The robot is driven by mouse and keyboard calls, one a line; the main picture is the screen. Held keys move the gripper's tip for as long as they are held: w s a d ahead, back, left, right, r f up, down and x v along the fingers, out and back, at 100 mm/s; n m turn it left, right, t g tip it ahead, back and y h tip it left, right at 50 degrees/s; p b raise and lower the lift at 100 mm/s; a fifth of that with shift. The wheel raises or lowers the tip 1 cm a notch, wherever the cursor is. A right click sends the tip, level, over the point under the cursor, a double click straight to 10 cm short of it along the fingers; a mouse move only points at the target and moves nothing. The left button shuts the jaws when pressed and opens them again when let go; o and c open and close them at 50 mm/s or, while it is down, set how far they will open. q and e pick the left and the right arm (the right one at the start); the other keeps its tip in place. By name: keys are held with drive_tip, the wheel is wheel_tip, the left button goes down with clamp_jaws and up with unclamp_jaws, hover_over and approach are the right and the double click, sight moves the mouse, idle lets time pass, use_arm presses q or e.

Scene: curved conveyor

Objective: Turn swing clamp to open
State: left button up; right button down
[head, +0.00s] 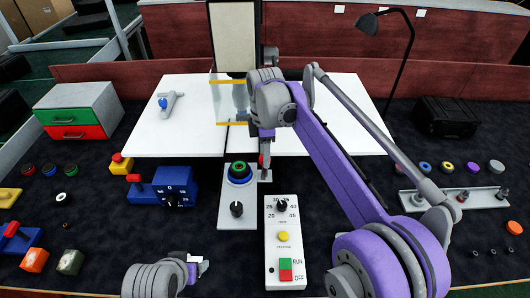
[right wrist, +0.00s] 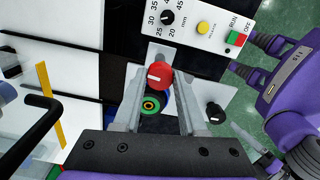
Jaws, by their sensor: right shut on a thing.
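The swing clamp's red round end (right wrist: 159,76) sits between the two fingers of my right gripper (right wrist: 160,88) in the right wrist view. In the head view the right gripper (head: 266,150) reaches down at the middle of the bench. Its fingers are shut on the clamp's red end (head: 264,161), which is mostly hidden there.
The grey plate also carries a green-and-blue button (head: 239,172) and a black knob (head: 236,209). A white control panel (head: 271,245) stands close on the right. A blue dial box (head: 175,187) is to the left. White boards (head: 180,135) lie behind.

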use_arm(q)
drive_tip(key=shift+r, duration=0.15)
use_arm(e)
drive_tip(key=shift+n, duration=0.5)
drive_tip(key=shift+c, duration=2.3)
unclamp_jaws()
use_arm(q)
drive_tip(key=shift+w+r+p, duration=0.3)
drive_tip(key=shift+r+p, duration=0.1)
drive_tip(key=shift+r, duration=0.15)
drive_tip(key=shift+w+r+p, duration=0.3)
drive_tip(key=shift+r+p, duration=0.1)
drive_tip(key=shift+r, duration=0.15)
use_arm(e)
wheel_tip(320, 180, up, 11)
drive_tip(key=shift+f, duration=0.1)
